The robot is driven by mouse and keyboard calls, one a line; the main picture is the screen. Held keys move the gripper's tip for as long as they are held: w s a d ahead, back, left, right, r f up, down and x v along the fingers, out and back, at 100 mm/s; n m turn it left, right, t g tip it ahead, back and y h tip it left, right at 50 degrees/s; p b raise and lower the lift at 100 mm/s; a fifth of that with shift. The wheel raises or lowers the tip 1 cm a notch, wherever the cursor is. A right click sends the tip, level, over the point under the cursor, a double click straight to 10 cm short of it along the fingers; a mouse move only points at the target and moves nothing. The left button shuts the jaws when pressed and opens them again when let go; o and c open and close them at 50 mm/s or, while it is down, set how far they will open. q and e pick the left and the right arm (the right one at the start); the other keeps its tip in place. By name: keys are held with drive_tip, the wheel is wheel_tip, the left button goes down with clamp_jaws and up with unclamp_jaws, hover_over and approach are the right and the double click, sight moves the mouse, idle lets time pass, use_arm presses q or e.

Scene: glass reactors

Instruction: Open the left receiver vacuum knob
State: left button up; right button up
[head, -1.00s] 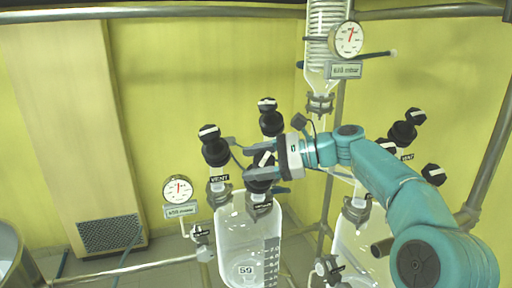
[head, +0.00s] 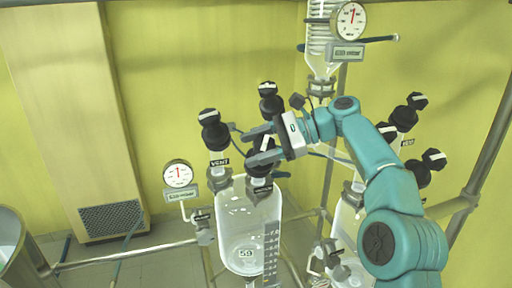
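The left receiver is a clear glass vessel (head: 238,228) marked 59, with a scale on its side. On its top stand a black vent knob (head: 213,130) and, right of it, the black vacuum knob (head: 265,143). The vacuum knob's white bar is steeply tilted; the vent knob's bar lies nearly level. My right gripper (head: 254,147) reaches in from the right, one finger on each side of the vacuum knob. The fingers look closed onto the knob and hide part of it. My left gripper is out of view.
Another black knob (head: 269,101) stands just behind. A round gauge (head: 178,174) is left of the vessel; another gauge (head: 350,21) is at the top. More black knobs (head: 405,117) stand at right beyond my arm. A metal rail (head: 125,254) runs low at left.

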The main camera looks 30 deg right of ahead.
drive_tip(key=shift+o, duration=1.3)
drive_tip(key=shift+r, duration=0.1)
drive_tip(key=shift+a, duration=0.1)
